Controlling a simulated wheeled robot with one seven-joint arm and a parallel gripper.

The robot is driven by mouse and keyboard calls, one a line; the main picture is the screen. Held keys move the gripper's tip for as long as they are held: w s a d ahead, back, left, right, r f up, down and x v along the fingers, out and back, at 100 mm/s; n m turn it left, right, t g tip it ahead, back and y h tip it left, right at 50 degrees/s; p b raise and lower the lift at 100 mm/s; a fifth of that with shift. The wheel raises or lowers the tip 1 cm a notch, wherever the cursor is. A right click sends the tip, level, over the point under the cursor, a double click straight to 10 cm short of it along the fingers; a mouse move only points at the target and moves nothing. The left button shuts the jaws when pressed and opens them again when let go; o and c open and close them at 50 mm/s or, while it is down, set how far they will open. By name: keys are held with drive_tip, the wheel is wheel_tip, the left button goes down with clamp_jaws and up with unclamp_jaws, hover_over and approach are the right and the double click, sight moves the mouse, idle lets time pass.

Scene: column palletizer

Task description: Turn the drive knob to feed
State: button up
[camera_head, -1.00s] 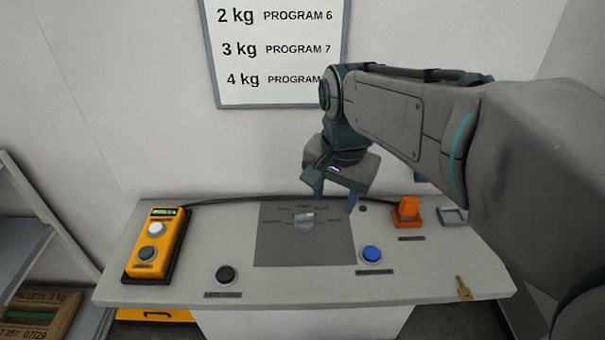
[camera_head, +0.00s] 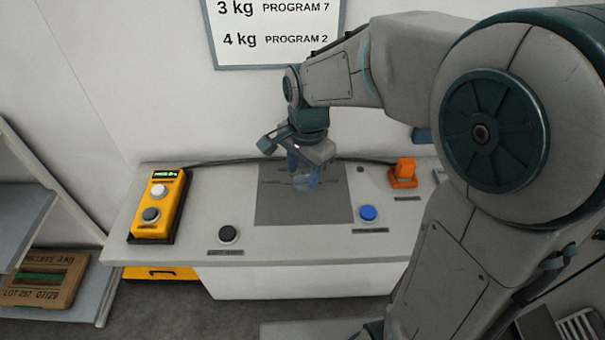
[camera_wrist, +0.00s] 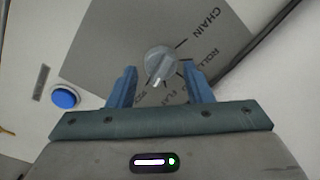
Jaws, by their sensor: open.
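The drive knob (camera_wrist: 161,64) is a round grey selector with a raised grip, on a dark grey plate (camera_wrist: 110,45) with printed labels around it. In the wrist view "CHAIN" and parts of other words can be read; some labels are hidden by my fingers. My gripper (camera_wrist: 157,84) is open, with one blue finger on each side of the knob and gaps to both. In the head view my gripper (camera_head: 303,175) is over the plate (camera_head: 270,205) and largely covers the knob (camera_head: 302,183). Whether the fingertips reach down beside the knob is unclear.
A blue button (camera_head: 368,213) is right of the plate and a black button (camera_head: 228,234) left of it. A yellow control box (camera_head: 158,205) stands at the left, an orange switch (camera_head: 403,172) at the right. A cable (camera_head: 225,162) runs along the back.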

sight(303, 181)
drive_tip(key=shift+w+f, duration=0.1)
drive_tip(key=shift+f, duration=1.1)
drive_tip(key=c, duration=0.7)
